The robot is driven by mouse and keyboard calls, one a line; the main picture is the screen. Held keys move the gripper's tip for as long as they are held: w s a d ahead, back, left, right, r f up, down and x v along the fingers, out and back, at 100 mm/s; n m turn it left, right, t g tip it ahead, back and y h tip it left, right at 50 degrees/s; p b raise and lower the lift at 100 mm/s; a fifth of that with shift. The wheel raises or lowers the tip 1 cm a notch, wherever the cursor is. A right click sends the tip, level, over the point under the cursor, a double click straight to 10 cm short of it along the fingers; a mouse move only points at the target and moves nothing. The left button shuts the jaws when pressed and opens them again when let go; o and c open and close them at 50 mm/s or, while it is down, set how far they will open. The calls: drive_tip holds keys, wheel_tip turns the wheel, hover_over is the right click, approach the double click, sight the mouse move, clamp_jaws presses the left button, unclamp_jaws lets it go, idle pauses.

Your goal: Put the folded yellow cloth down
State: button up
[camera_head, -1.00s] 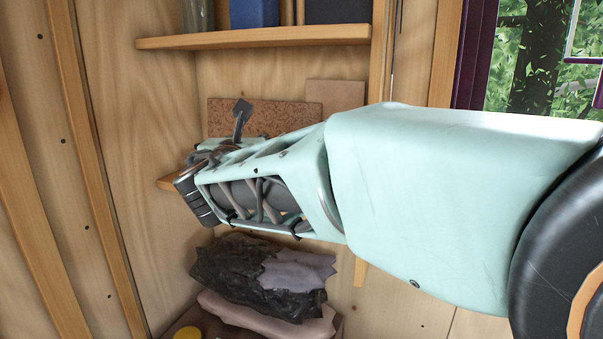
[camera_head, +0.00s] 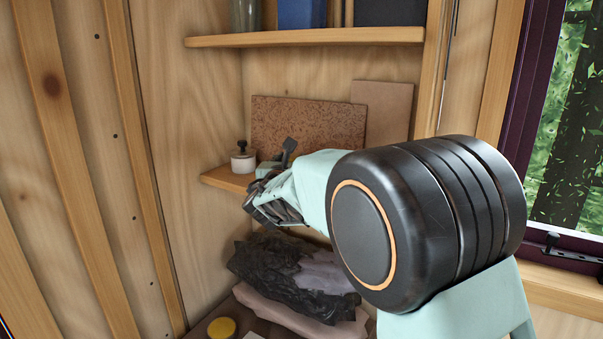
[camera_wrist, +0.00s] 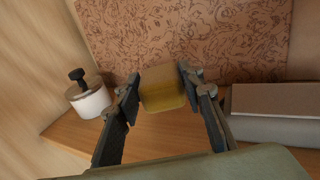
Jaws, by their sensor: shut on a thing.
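The folded yellow cloth (camera_wrist: 163,98) is a small block between the two dark fingers of my gripper (camera_wrist: 160,78) in the wrist view. My gripper is shut on it, with the cloth at the fingertips. It is over the lower wooden shelf (camera_wrist: 65,132), in front of the speckled brown board (camera_wrist: 185,35). I cannot tell whether the cloth touches the shelf. In the head view my gripper (camera_head: 270,198) is at the front of this shelf (camera_head: 225,180), and the cloth is hidden there.
A white jar with a black knob (camera_head: 242,158) stands on the shelf left of my gripper. A grey box (camera_wrist: 262,113) is on the right in the wrist view. Below are a crumpled black bundle (camera_head: 285,280) and a yellow lid (camera_head: 221,328). An upper shelf (camera_head: 310,37) hangs above.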

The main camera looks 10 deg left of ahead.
drive_tip(key=shift+w+a+f, duration=0.1)
drive_tip(key=shift+w+f, duration=0.4)
drive_tip(key=shift+f, duration=0.05)
drive_tip(key=shift+w+f, duration=0.1)
drive_tip(key=shift+f, duration=1.6)
drive_tip(key=shift+f, duration=0.1)
drive_tip(key=o, duration=0.7)
drive_tip(key=shift+c, duration=0.2)
